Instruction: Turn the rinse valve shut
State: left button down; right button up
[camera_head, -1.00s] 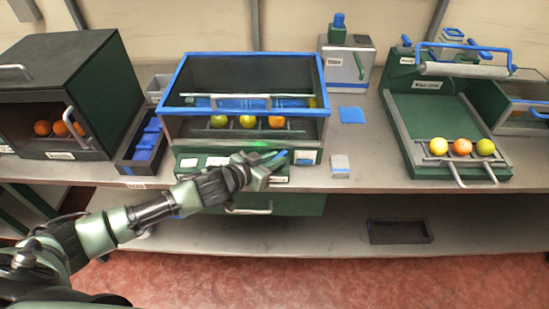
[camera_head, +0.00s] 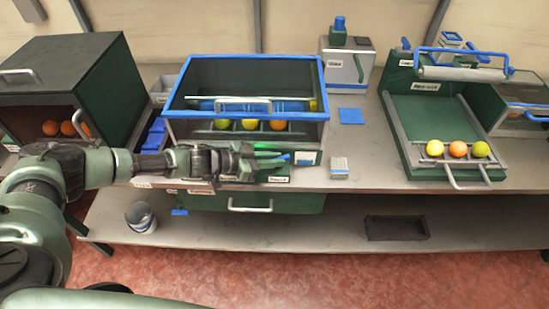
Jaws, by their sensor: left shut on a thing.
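The rinse station (camera_head: 172,95) is a blue-framed box with a front control panel. Its blue valve handle (camera_head: 282,157) sticks out at the right part of that panel. My left gripper (camera_head: 258,163) is at the panel and is shut on the valve handle. The fingers partly hide the handle, so its exact angle is hard to read. A green glow (camera_head: 266,152) shows on the panel just above the gripper. My right gripper is not in view.
Several round fruits (camera_head: 249,124) sit in the station behind its front bar. A small grey-white block (camera_head: 339,167) stands right of the panel. A green tray (camera_head: 432,115) with fruits is at the right. A dark cabinet (camera_head: 120,90) stands left.

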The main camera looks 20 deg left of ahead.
pick_arm(q)
jog(key=shift+w+a, duration=0.1)
dwell(0.4)
jog(key=c, duration=1.4)
grip_release()
jog(key=shift+g, duration=0.3)
jog(key=v, duration=0.8)
jog(key=shift+f+b, duration=0.1)
jog(key=shift+b, duration=0.3)
